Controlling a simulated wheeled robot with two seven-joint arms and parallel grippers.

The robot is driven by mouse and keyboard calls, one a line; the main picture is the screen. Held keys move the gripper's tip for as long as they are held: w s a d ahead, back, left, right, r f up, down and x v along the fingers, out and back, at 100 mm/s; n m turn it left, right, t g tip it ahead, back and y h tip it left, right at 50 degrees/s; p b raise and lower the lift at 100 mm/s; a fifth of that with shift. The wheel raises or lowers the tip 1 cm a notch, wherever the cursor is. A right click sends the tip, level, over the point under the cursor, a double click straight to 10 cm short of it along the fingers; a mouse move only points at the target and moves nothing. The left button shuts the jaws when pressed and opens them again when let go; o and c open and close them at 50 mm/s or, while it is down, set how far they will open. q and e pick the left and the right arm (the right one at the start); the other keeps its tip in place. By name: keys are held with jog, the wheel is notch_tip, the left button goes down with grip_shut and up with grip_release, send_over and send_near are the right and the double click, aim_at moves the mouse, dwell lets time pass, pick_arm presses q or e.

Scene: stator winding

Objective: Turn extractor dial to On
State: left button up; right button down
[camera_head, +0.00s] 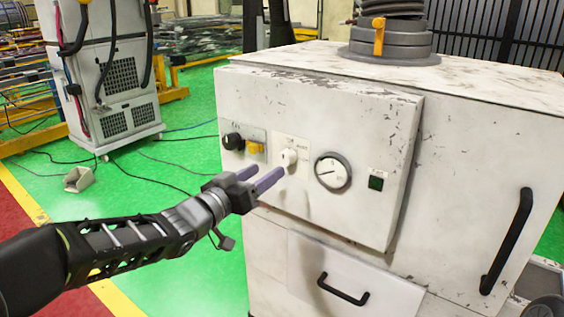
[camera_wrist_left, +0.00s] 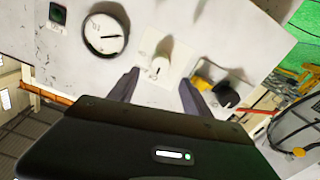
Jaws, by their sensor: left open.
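The extractor is a worn white cabinet (camera_head: 480,130) with a raised control panel (camera_head: 300,110) on its front. A small white dial (camera_head: 289,157) sits on a pale plate between a yellow-and-black switch and a round gauge. My left gripper (camera_head: 262,176) is open, its two purplish fingers pointing at the panel just below and left of the dial. In the left wrist view, the white dial (camera_wrist_left: 160,65) lies ahead of the gap between the open fingers (camera_wrist_left: 158,88), with nothing held. The dial's labels are too small to read. My right gripper is not seen.
A round gauge (camera_head: 332,172) and a small green-black switch (camera_head: 376,182) are right of the dial. The yellow-and-black switch (camera_head: 254,147) is close on its left. A black drawer handle (camera_head: 342,291) sticks out below. Cables lie on the green floor (camera_head: 190,180).

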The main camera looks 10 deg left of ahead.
aim_at(283, 160)
pick_arm(q)
jog(key=shift+p+x, duration=0.95)
jog(key=shift+x, duration=3)
jog(key=shift+f, duration=0.1)
grip_shut()
